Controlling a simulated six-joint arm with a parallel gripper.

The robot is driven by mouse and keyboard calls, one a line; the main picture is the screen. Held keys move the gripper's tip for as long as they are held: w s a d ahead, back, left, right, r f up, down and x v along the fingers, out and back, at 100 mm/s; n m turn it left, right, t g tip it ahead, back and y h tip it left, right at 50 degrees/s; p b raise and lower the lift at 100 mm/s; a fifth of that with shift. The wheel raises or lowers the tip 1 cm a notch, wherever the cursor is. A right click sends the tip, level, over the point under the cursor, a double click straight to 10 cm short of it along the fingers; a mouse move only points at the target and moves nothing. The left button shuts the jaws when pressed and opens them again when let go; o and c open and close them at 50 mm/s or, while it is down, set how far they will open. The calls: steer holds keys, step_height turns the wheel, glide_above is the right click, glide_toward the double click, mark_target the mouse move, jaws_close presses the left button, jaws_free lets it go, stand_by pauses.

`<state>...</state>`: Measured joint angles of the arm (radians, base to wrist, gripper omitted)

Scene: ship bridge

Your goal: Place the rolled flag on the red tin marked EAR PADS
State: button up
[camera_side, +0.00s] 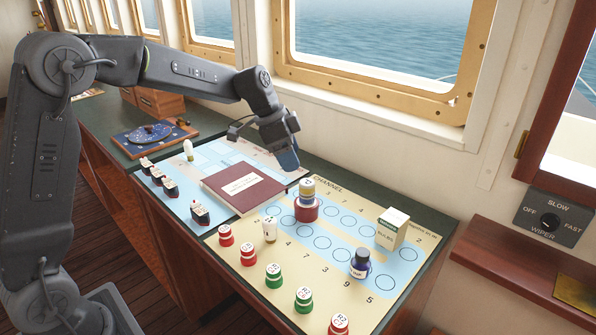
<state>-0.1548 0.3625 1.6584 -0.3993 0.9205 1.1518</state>
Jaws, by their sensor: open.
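A red round tin (306,211) stands on the yellow and blue chart near its back edge; any writing on it is too small to read. A small roll with white, yellow and blue bands (307,189), which looks like the rolled flag, stands upright on top of the tin. My gripper (289,162) is open, above and a little left of the roll, apart from it. It points downward and its fingertips are partly hard to make out.
A maroon book (243,187) lies left of the tin. A white box (392,229) and a dark blue bottle (360,263) stand to the right. Red and green capped pieces (274,275) line the front edge. Window frames rise behind the counter.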

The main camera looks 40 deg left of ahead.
steer(key=s+d+r+n+t+y, duration=0.15)
steer(key=s+r, duration=0.25)
steer(key=s, duration=0.4)
steer(key=s+d+r+n+g, duration=0.1)
steer(key=s+r+n, duration=0.2)
steer(key=s, duration=0.4)
steer(key=s+f+n+t+y, duration=0.1)
steer(key=s+f+n+t, duration=0.1)
steer(key=s, duration=1.2)
steer(key=shift+s+f+n+y, duration=0.2)
steer(key=shift+f+n+y, duration=0.3)
steer(key=shift+n, duration=0.75)
